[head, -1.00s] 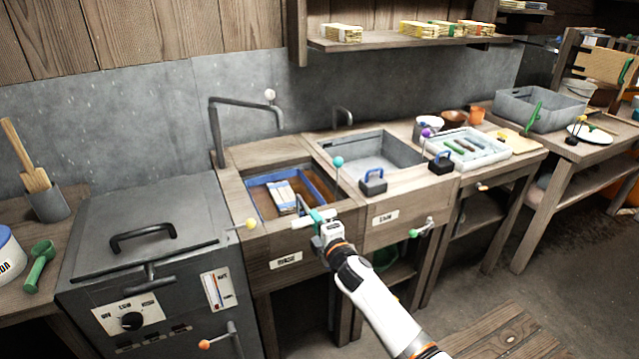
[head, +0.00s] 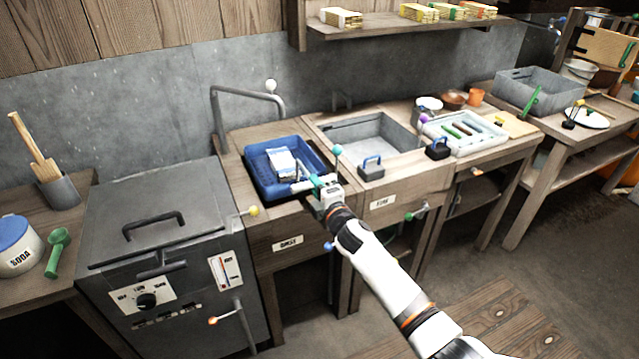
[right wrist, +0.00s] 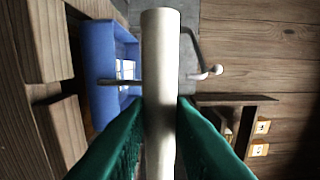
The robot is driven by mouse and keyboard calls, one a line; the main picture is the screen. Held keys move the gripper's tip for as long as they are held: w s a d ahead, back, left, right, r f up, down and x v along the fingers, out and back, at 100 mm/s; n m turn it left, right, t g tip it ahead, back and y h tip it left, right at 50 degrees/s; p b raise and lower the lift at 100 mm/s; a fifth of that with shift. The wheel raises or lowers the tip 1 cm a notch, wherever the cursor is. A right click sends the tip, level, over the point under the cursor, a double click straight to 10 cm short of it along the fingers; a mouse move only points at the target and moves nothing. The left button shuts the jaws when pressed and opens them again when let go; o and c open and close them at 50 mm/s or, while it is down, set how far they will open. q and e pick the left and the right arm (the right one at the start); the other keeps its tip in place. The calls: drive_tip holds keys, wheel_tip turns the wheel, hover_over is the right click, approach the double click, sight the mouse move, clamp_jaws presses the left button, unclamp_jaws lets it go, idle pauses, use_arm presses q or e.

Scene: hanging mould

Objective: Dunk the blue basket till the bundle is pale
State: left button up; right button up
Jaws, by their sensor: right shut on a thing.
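The blue basket (head: 262,174) is up at the top of the left basin, over its opening, and looks roughly level. The bundle (head: 283,162) lies inside it, with a whitish top and greyer sides. My right gripper (head: 318,186) is at the basket's front right, shut on its pale handle bar (head: 302,186). In the right wrist view the green fingers (right wrist: 160,115) close on the thick pale bar (right wrist: 160,50), with the basket (right wrist: 97,75) to the left. The liquid in the left basin is hidden beneath the basket. My left gripper is out of view.
A bent grey pipe (head: 248,88) with a white knob arches behind the basket. A grey basin (head: 372,140) lies to the right, with a teal-knobbed lever (head: 337,150) between. A dark metal cabinet (head: 150,230) stands left. A white tray (head: 468,135) sits farther right.

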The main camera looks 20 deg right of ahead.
drive_tip(key=o, duration=1)
drive_tip(key=shift+w+a+r, duration=0.1)
drive_tip(key=shift+a, duration=0.05)
drive_tip(key=shift+c, duration=0.2)
drive_tip(key=s+d+p, duration=0.1)
drive_tip(key=s+p, duration=0.2)
drive_tip(key=s, duration=0.6)
